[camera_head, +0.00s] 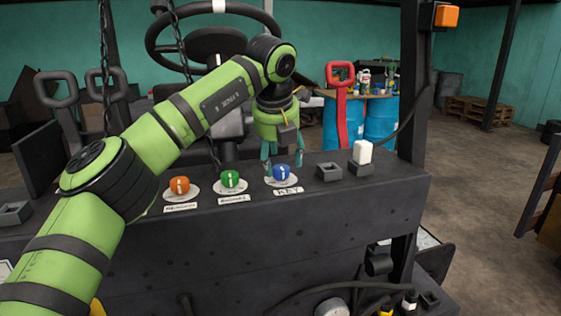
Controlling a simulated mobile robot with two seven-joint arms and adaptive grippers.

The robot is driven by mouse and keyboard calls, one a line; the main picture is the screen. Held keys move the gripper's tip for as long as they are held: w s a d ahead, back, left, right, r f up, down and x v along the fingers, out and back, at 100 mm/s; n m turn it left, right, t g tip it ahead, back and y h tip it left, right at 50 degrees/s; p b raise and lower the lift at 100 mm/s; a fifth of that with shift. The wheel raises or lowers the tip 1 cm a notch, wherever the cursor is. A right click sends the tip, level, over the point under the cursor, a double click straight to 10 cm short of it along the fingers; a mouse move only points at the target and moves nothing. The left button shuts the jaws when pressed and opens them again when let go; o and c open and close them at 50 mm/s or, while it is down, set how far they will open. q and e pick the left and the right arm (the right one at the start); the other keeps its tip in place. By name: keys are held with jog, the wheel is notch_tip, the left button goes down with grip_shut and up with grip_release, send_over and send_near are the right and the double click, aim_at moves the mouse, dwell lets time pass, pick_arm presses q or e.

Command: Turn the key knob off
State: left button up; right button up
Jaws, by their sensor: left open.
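The key knob (282,173) is blue with a white mark and sits on a round white plate on the dark panel (330,216), above a label that appears to read "KEY". My left gripper (282,160) points down at the knob, with its teal fingers apart, one on each side. The fingertips look level with the knob's top or just behind it; I cannot tell whether they touch it. A green knob (230,178) and an orange knob (179,185) sit in a row to the left. My right gripper is not visible.
A steering wheel (208,8), hanging chains and a red lever (341,105) rise behind the panel. A dark post (411,80) stands at right.

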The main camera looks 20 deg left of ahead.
pick_arm(q)
jog(key=v, duration=1)
jog(key=shift+w+r, duration=0.1)
jog(key=shift+w, duration=0.05)
